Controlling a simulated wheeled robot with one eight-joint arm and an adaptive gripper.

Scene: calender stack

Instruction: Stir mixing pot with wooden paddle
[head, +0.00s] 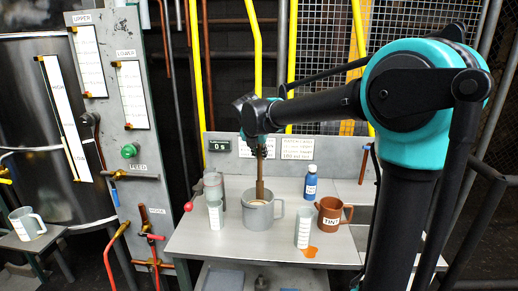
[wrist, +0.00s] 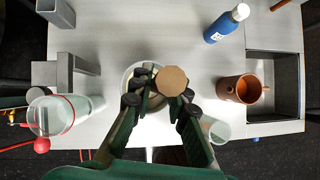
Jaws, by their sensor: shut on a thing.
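The mixing pot (head: 262,217) is a grey, handled vessel standing on the grey bench; part of its pale rim shows in the wrist view under my fingers. The wooden paddle (head: 260,190) is brown and roughly upright, its lower end inside the pot. My gripper (head: 260,151) is shut on the paddle's upper part, above the pot. In the wrist view, the paddle's octagonal top (wrist: 171,81) sits between my green and black fingers (wrist: 157,95). The paddle's lower end is hidden, and I cannot tell whether it touches the bottom.
Left is another clear beaker (head: 215,214). A display (head: 219,146) behind reads 0s. A recessed tray (wrist: 283,72) lies right.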

